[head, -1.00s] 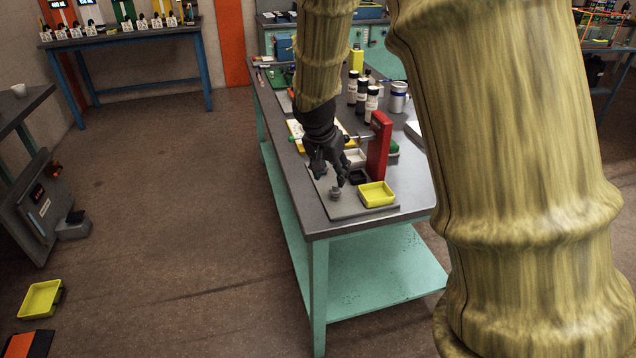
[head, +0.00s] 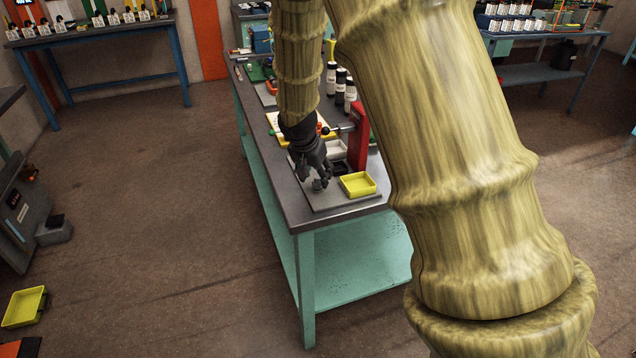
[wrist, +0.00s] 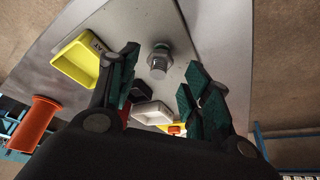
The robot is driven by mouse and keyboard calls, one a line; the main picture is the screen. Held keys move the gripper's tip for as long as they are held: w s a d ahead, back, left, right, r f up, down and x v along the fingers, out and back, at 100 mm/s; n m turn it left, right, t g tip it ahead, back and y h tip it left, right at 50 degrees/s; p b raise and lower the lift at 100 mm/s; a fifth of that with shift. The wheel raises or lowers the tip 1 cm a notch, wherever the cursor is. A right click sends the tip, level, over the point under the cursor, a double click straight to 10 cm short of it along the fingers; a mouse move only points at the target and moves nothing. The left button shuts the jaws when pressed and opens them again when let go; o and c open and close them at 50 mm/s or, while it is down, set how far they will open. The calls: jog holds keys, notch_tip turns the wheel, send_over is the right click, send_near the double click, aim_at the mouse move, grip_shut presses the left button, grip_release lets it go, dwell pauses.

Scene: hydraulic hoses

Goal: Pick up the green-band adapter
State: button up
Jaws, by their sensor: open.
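The adapter (wrist: 158,62) is a small grey metal fitting with a hex part and a thin greenish band at its far edge. It stands on a grey plate (wrist: 213,45) in the wrist view. In the head view the adapter (head: 317,184) shows as a small grey shape just by the fingertips. My gripper (wrist: 158,70) is open and empty, with one dark green-padded finger on each side of the adapter in the picture. In the head view my gripper (head: 312,176) is just above the plate. I cannot tell whether the fingers touch the adapter.
A yellow tray (head: 358,185) sits close to the right of my gripper. Behind it are a black tray (head: 340,167), a white tray (head: 336,150) and a red upright block (head: 360,137). Dark bottles (head: 340,88) stand further back on the bench. The bench's left edge is near.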

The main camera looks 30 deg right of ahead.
aim_at(317, 177)
jog(key=x, duration=0.2)
jog(key=shift+d+f, duration=0.25)
jog(key=shift+f, duration=0.05)
jog(key=shift+w+f, duration=0.15)
jog(key=shift+f, duration=0.15)
jog(key=c, duration=1.1)
